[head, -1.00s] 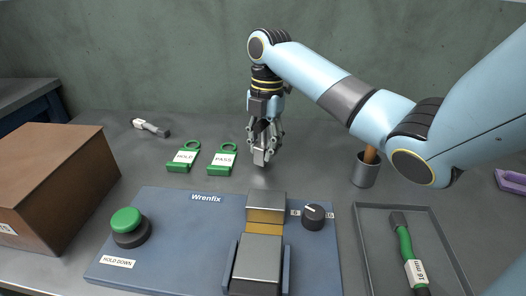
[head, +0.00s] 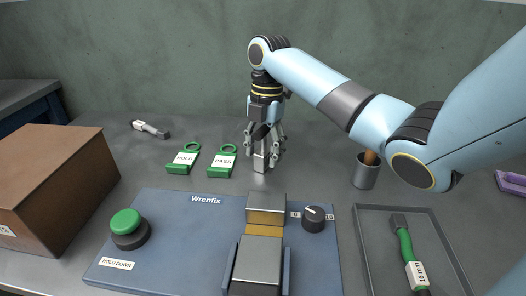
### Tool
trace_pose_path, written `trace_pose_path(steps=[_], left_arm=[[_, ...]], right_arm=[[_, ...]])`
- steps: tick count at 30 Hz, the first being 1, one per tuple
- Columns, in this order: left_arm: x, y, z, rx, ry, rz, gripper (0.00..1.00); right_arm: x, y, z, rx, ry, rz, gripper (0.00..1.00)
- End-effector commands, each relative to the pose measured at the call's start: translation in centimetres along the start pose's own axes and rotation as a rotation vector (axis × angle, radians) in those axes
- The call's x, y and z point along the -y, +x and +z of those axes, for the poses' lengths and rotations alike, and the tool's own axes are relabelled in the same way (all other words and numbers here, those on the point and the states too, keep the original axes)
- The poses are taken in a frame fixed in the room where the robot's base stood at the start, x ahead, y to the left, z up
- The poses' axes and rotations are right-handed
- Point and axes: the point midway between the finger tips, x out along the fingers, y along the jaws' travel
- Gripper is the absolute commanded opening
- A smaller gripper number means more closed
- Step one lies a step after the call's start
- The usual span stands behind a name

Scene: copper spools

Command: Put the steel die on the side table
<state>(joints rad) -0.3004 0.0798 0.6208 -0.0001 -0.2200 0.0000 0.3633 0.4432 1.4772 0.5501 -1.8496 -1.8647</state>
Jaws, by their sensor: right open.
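My right gripper (head: 263,160) hangs fingers-down over the bench behind the blue Wrenfix fixture, with its fingers apart. I cannot tell whether anything stands between the fingers. I cannot single out the steel die with certainty. A grey metal-topped block (head: 265,203) with brass-coloured sides sits at the back of the fixture, and a larger grey metal block (head: 258,262) sits in front of it. The side table (head: 28,107), dark blue, shows in part at the far left. My left gripper is not in view.
A brown box (head: 60,175) stands at the left, before the side table. Green HOLD (head: 184,158) and PASS (head: 222,160) tags lie left of the gripper. A tray (head: 436,235) with a green-handled tool and a grey cup (head: 365,172) are at the right.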

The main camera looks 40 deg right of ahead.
Motion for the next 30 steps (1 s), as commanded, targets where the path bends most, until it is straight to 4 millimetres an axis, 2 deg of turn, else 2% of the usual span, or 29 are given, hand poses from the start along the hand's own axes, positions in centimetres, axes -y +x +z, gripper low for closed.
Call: trace_pose_path(steps=[13,15,20,30], left_arm=[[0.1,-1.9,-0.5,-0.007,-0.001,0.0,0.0],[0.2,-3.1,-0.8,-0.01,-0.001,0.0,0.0],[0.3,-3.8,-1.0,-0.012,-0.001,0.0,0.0],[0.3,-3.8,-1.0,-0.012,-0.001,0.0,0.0]], right_arm=[[-0.1,-9.9,0.0,0.003,0.0,0.004,0.52],[0.0,-10.8,-0.1,0.0,0.0,0.002,0.52],[0.0,-11.7,0.0,0.001,0.0,0.002,0.52],[0.0,-11.6,0.0,0.001,0.001,0.001,0.52]])
